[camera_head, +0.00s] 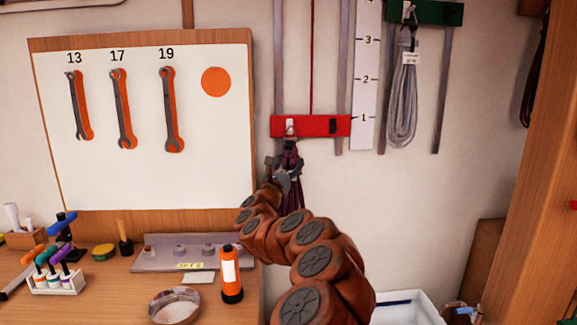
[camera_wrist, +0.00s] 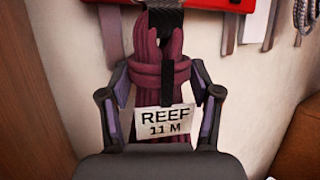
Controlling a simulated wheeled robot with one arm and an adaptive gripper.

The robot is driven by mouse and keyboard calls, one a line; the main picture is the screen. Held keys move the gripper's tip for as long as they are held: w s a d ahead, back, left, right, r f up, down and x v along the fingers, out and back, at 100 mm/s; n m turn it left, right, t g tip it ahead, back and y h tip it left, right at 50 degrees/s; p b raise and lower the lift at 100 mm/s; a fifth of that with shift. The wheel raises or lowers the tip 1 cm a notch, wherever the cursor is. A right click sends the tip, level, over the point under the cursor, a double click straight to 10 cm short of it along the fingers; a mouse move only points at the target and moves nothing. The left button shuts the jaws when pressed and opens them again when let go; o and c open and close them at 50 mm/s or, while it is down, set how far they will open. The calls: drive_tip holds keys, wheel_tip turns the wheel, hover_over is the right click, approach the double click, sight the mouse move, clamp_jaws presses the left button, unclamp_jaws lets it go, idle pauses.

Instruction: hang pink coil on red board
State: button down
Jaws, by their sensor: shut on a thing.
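The pink coil (camera_wrist: 160,48) shows as a dark, plum-coloured bundle of rope with a black strap at its top and a white tag reading "REEF 11 M". My gripper (camera_wrist: 158,85) is shut on it, one finger on each side. In the head view the coil (camera_head: 292,195) hangs upright just below the red board (camera_head: 311,126), partly hidden by my gripper (camera_head: 287,172). The board carries a pale hook (camera_head: 290,126) on its left and a dark fitting (camera_head: 332,126) on its right. The coil's top is under the pale hook; I cannot tell whether its strap is on it.
A grey coil (camera_head: 403,95) hangs from a green board (camera_head: 425,11) at upper right. A wrench panel (camera_head: 145,185) is on the left wall. The bench below holds an orange bottle (camera_head: 231,275) and a round dish (camera_head: 174,305). A white bin (camera_head: 408,308) stands at lower right.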

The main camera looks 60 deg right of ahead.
drive_tip(key=shift+s+d, duration=0.1)
drive_tip(key=shift+s, duration=0.05)
drive_tip(key=shift+c, duration=2.2)
unclamp_jaws()
drive_tip(key=shift+o, duration=1.4)
drive_tip(key=shift+r, duration=0.1)
